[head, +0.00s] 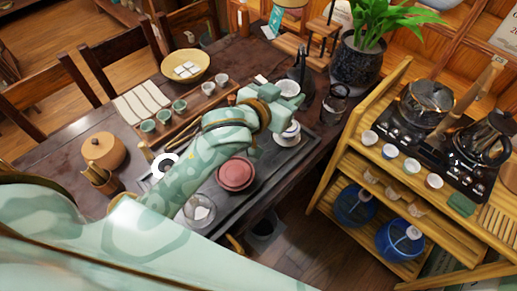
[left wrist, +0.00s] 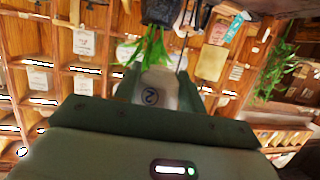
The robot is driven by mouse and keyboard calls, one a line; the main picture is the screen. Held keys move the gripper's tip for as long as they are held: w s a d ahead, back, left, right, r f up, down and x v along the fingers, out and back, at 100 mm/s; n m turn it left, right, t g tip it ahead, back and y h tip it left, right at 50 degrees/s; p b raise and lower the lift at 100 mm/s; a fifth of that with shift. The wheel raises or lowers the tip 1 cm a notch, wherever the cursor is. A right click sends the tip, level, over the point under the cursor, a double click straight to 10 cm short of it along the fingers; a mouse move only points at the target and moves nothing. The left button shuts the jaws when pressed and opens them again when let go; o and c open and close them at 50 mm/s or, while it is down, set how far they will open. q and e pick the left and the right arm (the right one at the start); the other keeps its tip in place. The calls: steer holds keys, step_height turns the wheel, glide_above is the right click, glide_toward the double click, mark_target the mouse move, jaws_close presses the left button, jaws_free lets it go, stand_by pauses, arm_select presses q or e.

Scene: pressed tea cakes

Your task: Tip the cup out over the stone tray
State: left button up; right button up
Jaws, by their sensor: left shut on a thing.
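My left gripper (head: 285,97) is shut on a small white cup (head: 287,87), high over the far part of the dark stone tray (head: 268,178). In the left wrist view the pale cup (left wrist: 156,90) sits between the two green fingers, with a round blue mark facing the camera. The cup's mouth and contents are hidden. A red-brown clay pot (head: 235,173) and a white lidded bowl (head: 288,133) stand on the tray. My left arm covers part of the tray. My right gripper is not in view.
Several green and white cups (head: 164,116) stand on a wooden tray left of my arm. A glass pitcher (head: 199,211) stands at the stone tray's near end. A dark potted plant (head: 361,57) and glass jar (head: 334,104) are beyond. A wooden shelf cart (head: 345,160) stands right.

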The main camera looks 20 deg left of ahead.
arm_select(q)
steer(key=w+d+f+m+g+h+p, duration=0.1)
steer(key=w+f+m+g+h+p, duration=0.25)
steer(key=f, duration=0.55)
steer(key=w+a+f+m+h, duration=0.1)
steer(key=a+f, duration=0.1)
steer(key=a, duration=0.8)
steer(key=a+f+m+h+p, duration=0.1)
steer(key=a+f+h, duration=0.1)
steer(key=a, duration=0.9)
steer(key=shift+w, duration=0.4)
steer(key=shift+a+p, duration=0.1)
steer(key=shift+p, duration=0.2)
steer(key=shift+s+d+f+m+y+p, duration=0.3)
steer(key=shift+d+m+y+p, duration=0.2)
steer(key=shift+d+m+p, duration=0.35)
steer(key=shift+s+d+f+m+y+p, duration=0.3)
steer(key=shift+d+m+y+p, duration=0.3)
steer(key=shift+p, duration=0.35)
steer(key=shift+s+d+f+m+y+p, duration=0.3)
steer(key=shift+d+m+y+p, duration=0.15)
steer(key=shift+d+m+p, duration=0.4)
